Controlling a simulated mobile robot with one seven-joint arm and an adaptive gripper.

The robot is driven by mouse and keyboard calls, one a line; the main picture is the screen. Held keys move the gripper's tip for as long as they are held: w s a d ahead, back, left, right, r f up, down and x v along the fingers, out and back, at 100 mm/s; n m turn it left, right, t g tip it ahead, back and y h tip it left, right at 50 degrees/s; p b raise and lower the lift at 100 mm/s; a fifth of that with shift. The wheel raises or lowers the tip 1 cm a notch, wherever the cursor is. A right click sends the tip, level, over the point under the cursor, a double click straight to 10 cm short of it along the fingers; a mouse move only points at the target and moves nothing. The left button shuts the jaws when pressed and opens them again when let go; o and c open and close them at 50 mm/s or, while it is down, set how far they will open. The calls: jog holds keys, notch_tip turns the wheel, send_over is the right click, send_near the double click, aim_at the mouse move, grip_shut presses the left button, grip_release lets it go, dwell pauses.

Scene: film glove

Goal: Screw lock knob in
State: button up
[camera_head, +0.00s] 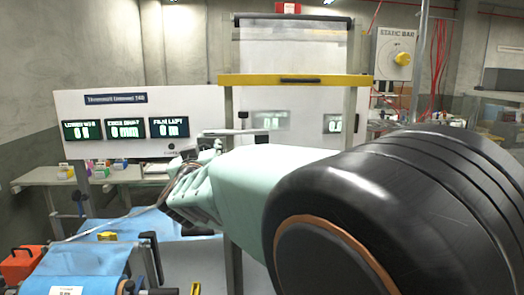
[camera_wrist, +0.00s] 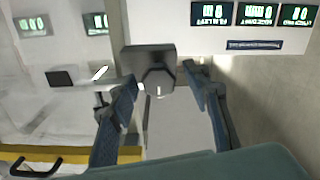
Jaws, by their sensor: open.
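My gripper (camera_wrist: 160,76) is open in the wrist view, with its two dark blue fingers apart and nothing held. A dark faceted piece (camera_wrist: 157,79), which looks like the lock knob, shows between and beyond the fingertips. It sits at the edge of a dark square block (camera_wrist: 148,55). I see a gap on the right of the piece; on the left I cannot tell if the finger touches. In the head view my gripper (camera_head: 188,192) reaches toward the machine frame, seen from the side. The knob cannot be made out clearly there.
A white panel with lit displays (camera_head: 128,129) stands behind my gripper. A yellow crossbar (camera_head: 295,80) spans the upright frame. Blue film (camera_head: 75,264) lies at the lower left beside an orange box (camera_head: 22,265). A static bar box (camera_head: 396,52) with a yellow knob hangs at the right.

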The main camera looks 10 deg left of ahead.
jog(key=c, duration=1.2)
jog(key=shift+w+m, duration=0.1)
jog(key=shift+m, duration=0.2)
